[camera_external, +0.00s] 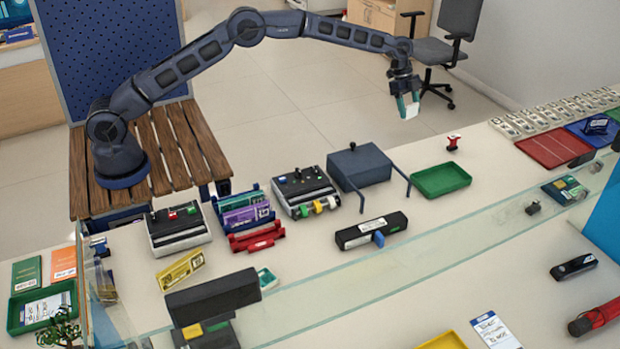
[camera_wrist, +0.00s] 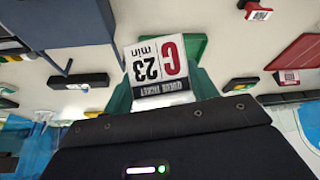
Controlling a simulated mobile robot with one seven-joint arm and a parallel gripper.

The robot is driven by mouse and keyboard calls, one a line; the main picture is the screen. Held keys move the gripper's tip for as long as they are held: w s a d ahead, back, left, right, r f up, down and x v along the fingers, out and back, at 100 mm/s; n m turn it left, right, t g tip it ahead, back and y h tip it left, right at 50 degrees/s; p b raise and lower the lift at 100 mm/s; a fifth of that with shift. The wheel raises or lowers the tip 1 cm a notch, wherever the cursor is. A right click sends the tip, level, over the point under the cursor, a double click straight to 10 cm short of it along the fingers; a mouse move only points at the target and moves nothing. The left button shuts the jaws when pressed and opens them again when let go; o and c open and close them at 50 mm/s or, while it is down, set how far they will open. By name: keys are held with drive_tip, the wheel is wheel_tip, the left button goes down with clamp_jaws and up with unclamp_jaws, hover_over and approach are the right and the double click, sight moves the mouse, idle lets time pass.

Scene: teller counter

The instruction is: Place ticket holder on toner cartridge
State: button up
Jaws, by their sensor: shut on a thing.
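My gripper (camera_external: 405,103) is shut on the ticket holder, raised in the air behind the counter's back edge. The ticket holder (camera_external: 411,111) shows as a small white piece below the fingers. The toner cartridge (camera_external: 353,235) is a long black box with a white label and a blue tab. It lies on the counter, apart from and in front of my gripper. It appears to show at the left of the wrist view (camera_wrist: 72,81).
A dark box with legs (camera_external: 359,165) stands behind the cartridge. An empty green tray (camera_external: 441,179) lies to its right, with a red stamp (camera_external: 453,143) beyond. A glass screen (camera_external: 440,245) runs along in front. Card terminals and racks crowd the left.

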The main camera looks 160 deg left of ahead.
drive_tip(key=shift+w+d+r, duration=0.15)
drive_tip(key=shift+w+r, duration=0.1)
drive_tip(key=shift+w, duration=0.05)
drive_tip(key=w+d+r+m, duration=0.1)
drive_tip(key=w+d, duration=0.6)
drive_tip(key=w, duration=0.2)
drive_tip(key=w+d+r, duration=0.2)
drive_tip(key=w+d, duration=0.5)
drive_tip(key=w, duration=0.2)
drive_tip(key=r+m+h, duration=0.1)
drive_tip(key=m, duration=0.1)
hover_over(380, 234)
drive_tip(key=s, duration=0.2)
wheel_tip(380, 234, down, 19)
drive_tip(key=shift+w+f, duration=0.15)
drive_tip(key=shift+f, duration=0.05)
drive_tip(key=shift+f, duration=0.15)
drive_tip(key=o, duration=1)
drive_tip(key=v, duration=1.2)
